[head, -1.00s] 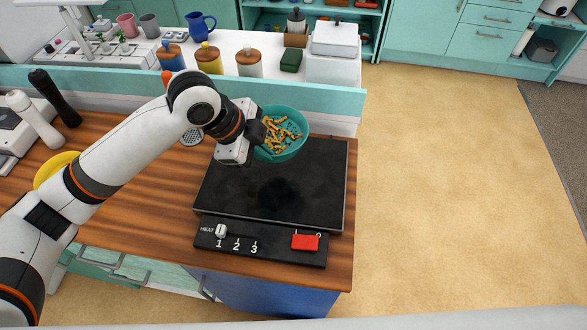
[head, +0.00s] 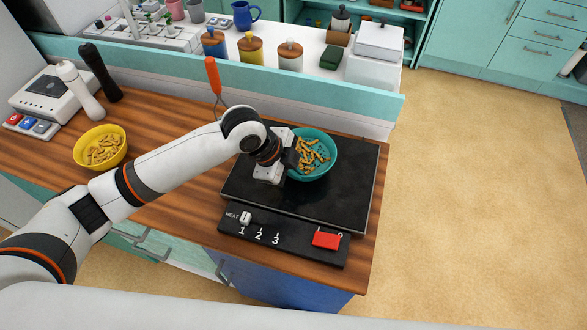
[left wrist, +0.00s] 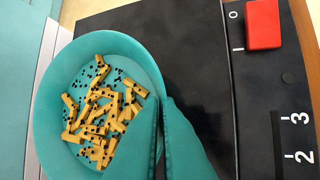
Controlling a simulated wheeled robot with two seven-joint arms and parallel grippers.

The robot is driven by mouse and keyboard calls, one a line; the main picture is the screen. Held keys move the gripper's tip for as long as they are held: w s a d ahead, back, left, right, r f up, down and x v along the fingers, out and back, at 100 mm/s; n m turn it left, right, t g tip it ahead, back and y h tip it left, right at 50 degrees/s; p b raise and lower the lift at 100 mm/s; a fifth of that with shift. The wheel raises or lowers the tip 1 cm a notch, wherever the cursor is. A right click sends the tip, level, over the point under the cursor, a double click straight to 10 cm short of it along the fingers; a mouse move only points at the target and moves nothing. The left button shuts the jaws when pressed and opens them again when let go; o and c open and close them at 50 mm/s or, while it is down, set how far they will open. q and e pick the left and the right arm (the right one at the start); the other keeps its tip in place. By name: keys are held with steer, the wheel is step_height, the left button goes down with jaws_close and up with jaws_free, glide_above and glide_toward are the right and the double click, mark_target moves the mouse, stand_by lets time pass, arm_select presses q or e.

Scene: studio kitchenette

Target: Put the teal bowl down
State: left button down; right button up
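The teal bowl (head: 328,167) holds several yellow pasta-like pieces with dark bits among them. In the head view it is level over the far part of the black hob (head: 300,205). I cannot tell for sure whether its base touches the hob. My left gripper (head: 290,158) is at the bowl's left side, shut on its rim. In the left wrist view the fingers (left wrist: 162,115) pinch the rim of the bowl (left wrist: 48,115), with the black hob (left wrist: 190,50) beneath and beside it. My right gripper is not in view.
A control strip with a heat slider (head: 245,217) and a red switch (head: 326,240) lies along the hob's near side. A yellow bowl (head: 112,133) of pasta stands left on the wooden counter. A raised teal ledge (head: 340,95) runs behind. The hob's near part is clear.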

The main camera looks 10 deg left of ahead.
arm_select(q)
steer(key=c, duration=2.1)
jaws_free()
steer(key=shift+f, duration=0.15)
steer(key=o, duration=0.5)
steer(key=shift+c, duration=0.2)
steer(key=shift+a+r, duration=0.1)
steer(key=shift+r, duration=0.25)
steer(key=v, duration=1.1)
steer(key=shift+r, duration=0.3)
steer(key=shift+s+a, duration=0.1)
